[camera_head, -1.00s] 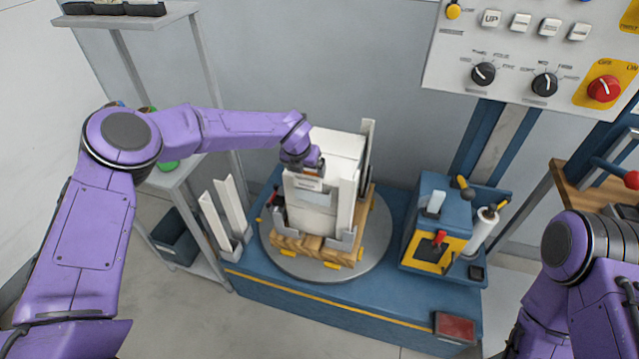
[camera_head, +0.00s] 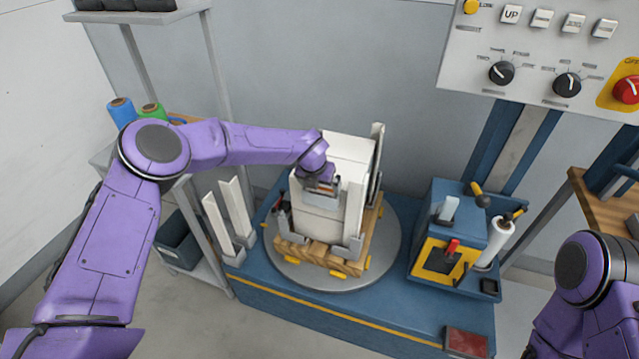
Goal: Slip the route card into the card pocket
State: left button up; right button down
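My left gripper (camera_head: 320,187) is at the upper front of the white boxes (camera_head: 350,158) stacked on a small wooden pallet (camera_head: 305,252). Its fingers are small and partly covered by my wrist, so I cannot tell whether they are open or shut. A pale strip shows right at the fingers; I cannot tell whether it is the route card, the card pocket or part of the box. Neither the card nor the pocket can be made out for certain. My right arm is at the lower right, and its gripper is out of the picture.
The pallet stands on a round grey turntable (camera_head: 385,262) on a blue base. White upright corner pieces (camera_head: 218,222) stand left of it. A blue and yellow machine (camera_head: 447,235) with a film roll (camera_head: 494,238) stands right. A control panel (camera_head: 545,50) hangs upper right.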

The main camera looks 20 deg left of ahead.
pick_arm(q)
jog(key=b+v, duration=0.1)
jog(key=v, duration=1.1)
jog(key=shift+r, duration=0.25)
jog(key=shift+s, duration=0.1)
jog(key=s+a+f+m+y, duration=0.3)
jog(key=s+f+m, duration=0.5)
jog(key=s+f, duration=0.4)
jog(key=s+a+f+m+y, duration=0.35)
jog(key=s+f+m, duration=0.6)
jog(key=f, duration=0.45)
jog(key=s+a+f+m+h, duration=0.1)
jog(key=s+m, duration=0.4)
jog(key=s, duration=0.5)
jog(key=s+a+f+m+g+h, duration=0.1)
jog(key=s+a+f+m+h, duration=0.1)
jog(key=s+m, duration=0.4)
jog(key=s+a, duration=0.1)
jog(key=s, duration=0.3)
jog(key=shift+f, duration=0.4)
jog(key=shift+c, duration=0.3)
